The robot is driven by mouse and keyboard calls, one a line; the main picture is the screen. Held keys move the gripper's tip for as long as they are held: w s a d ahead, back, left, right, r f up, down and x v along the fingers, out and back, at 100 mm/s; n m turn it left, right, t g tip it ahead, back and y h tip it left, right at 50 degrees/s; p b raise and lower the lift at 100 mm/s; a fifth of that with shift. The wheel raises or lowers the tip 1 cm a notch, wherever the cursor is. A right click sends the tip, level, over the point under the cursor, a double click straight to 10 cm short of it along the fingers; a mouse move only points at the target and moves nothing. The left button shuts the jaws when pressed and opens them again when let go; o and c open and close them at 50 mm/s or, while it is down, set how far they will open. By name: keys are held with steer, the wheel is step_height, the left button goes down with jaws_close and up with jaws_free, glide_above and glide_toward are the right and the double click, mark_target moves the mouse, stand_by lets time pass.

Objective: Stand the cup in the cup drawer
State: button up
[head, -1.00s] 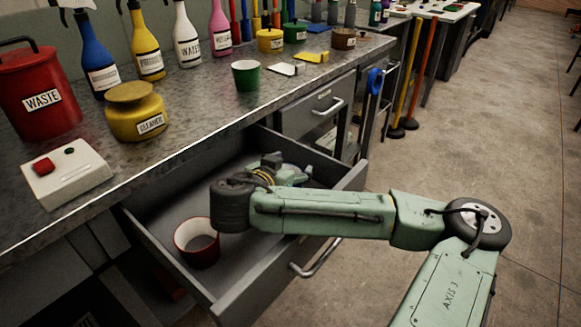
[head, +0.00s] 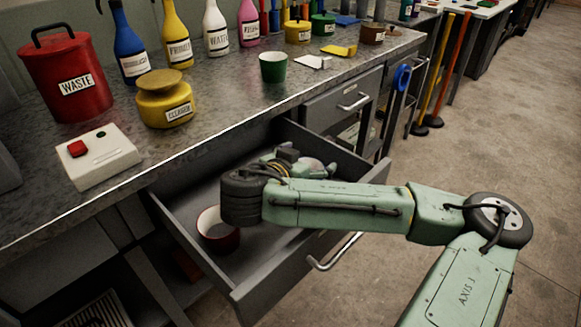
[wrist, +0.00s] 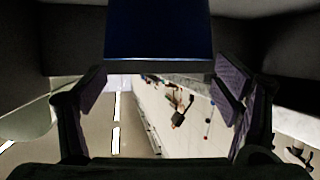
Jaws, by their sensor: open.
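A red cup (head: 218,236) with a pale inside stands upright on the floor of the open drawer (head: 268,284), near its left end. My arm's dark wrist joint hides part of its right side. A green cup (head: 273,69) stands upright on the workbench (head: 235,108) above the drawer. My gripper (wrist: 165,95) is open in the wrist view, one finger at each side. A dark blue block shape (wrist: 160,30) fills the top middle there; I cannot tell what it is. In the head view my arm's end reaches over the drawer, mostly hidden behind my arm.
A red waste bin (head: 68,75), a yellow pot (head: 166,104), several bottles and a white button box (head: 101,156) stand on the bench. A shut drawer (head: 345,104) is at the right. Open floor (head: 480,150) lies to the right.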

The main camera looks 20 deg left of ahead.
steer(key=b+v, duration=0.1)
steer(key=v, duration=0.8)
steer(key=shift+r, duration=0.15)
steer(key=shift+c, duration=0.5)
stand_by(0.8)
